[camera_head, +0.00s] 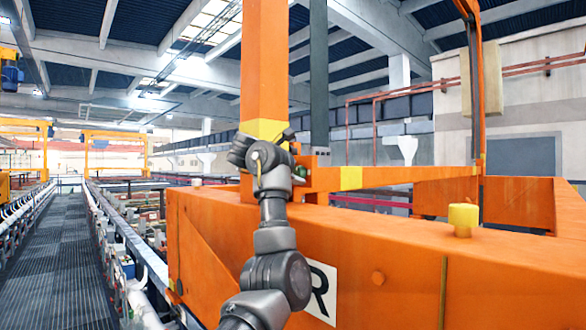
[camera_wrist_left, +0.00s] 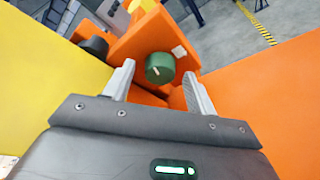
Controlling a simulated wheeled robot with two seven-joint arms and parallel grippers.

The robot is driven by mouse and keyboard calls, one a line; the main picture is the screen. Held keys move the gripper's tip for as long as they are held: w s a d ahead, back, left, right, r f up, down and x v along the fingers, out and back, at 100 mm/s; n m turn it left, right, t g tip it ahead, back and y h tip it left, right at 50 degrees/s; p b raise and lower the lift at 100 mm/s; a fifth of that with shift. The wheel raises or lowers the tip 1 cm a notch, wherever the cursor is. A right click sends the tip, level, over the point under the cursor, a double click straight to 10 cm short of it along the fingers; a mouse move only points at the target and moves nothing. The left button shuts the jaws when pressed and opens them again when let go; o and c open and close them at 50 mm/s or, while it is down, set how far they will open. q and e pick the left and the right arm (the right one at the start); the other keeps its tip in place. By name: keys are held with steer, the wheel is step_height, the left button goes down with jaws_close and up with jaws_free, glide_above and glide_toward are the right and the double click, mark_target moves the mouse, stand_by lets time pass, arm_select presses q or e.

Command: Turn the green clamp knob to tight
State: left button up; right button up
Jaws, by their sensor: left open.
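The green clamp knob (camera_wrist_left: 160,68) is a short dark green cylinder with a light mark on its face, mounted on an orange bracket. My left gripper (camera_wrist_left: 158,86) is open, with one finger to each side of the knob in the left wrist view. The knob shows just beyond and between the fingertips; I cannot tell whether they touch it. In the head view the knob (camera_head: 301,171) is a small green patch, partly hidden by my left gripper (camera_head: 284,143) at the orange post. My right gripper is not in view.
An orange post (camera_head: 265,60) with a yellow band rises beside my left gripper. A large orange beam (camera_head: 400,265) with a yellow peg (camera_head: 463,218) fills the right foreground. A dark round part (camera_wrist_left: 95,46) is left of the knob. A grated walkway (camera_head: 60,260) runs at left.

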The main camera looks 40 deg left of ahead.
arm_select(q)
steer(key=shift+w+f, duration=0.1)
steer(key=shift+w, duration=0.1)
steer(key=shift+c, duration=1)
steer(key=c, duration=0.8)
steer(key=shift+f+m+y+b, duration=0.3)
steer(key=shift+m+b, duration=0.4)
steer(key=shift+b, duration=0.5)
steer(key=m+b, duration=0.2)
steer(key=m+t+y+b, duration=0.1)
steer(key=m+b, duration=0.1)
steer(key=b, duration=0.1)
steer(key=m+t+b, duration=0.1)
steer(key=m+b, duration=0.1)
steer(key=shift+d+f+y, duration=0.15)
steer(key=shift+f+y, duration=0.15)
steer(key=shift+f, duration=0.05)
steer(key=m+t+b, duration=0.1)
steer(key=m+b, duration=0.2)
steer(key=shift+m+t+b, duration=0.4)
steer(key=shift+m+b, duration=0.55)
steer(key=shift+m, duration=0.25)
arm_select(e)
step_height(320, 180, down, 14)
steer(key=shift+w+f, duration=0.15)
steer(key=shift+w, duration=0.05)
